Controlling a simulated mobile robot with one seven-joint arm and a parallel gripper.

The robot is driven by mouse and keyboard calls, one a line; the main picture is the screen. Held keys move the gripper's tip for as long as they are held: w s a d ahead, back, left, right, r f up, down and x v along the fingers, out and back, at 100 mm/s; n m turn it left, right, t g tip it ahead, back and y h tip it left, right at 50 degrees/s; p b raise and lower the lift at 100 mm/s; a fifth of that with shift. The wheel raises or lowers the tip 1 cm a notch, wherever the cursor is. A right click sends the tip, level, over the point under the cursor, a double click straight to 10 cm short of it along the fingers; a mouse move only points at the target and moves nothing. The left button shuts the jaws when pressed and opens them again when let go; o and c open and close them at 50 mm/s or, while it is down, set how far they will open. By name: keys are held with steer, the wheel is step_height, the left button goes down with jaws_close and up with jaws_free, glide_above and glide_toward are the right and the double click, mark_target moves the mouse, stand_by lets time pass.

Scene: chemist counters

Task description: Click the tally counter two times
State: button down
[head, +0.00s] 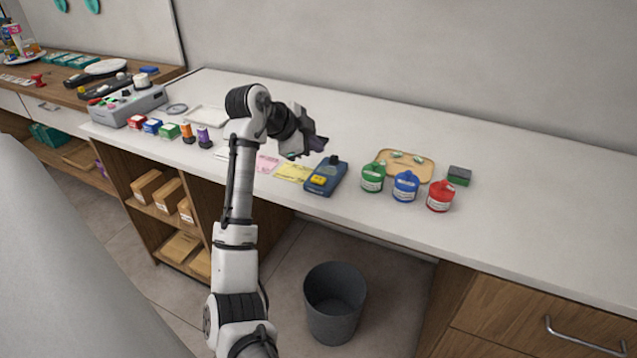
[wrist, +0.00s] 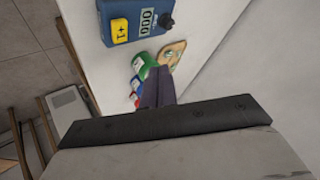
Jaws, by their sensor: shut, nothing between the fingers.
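The tally counter (head: 338,177) is a blue box on the white counter, with a yellow button (head: 319,181) at its near end and a black knob (head: 334,159) at its far end. In the wrist view the counter (wrist: 130,39) is at the top, partly cut off by the frame edge. Its yellow button (wrist: 119,29) is marked +1, and its display (wrist: 147,22) appears to read 000. My gripper (head: 320,144) is shut and empty, above and slightly left of the counter's far end, apart from it. Its dark fingers (wrist: 158,88) also show in the wrist view.
Green (head: 372,179), blue (head: 405,187) and red (head: 440,197) jars stand right of the counter. A tan tray (head: 425,170) lies behind them. Yellow (head: 293,172) and pink (head: 266,163) papers lie to its left. A grey bin (head: 335,302) stands on the floor.

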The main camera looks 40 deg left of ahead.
mark_target(314, 180)
steer(key=shift+f+b, duration=1.6)
steer(key=shift+f, duration=1.5)
steer(key=shift+f, duration=0.4)
steer(key=shift+f+b, duration=0.45)
steer(key=shift+b, duration=0.05)
steer(key=shift+r+p, duration=0.6)
steer(key=shift+r, duration=0.25)
steer(key=shift+r+p, duration=1.65)
steer(key=shift+r, duration=0.85)
stand_by(0.6)
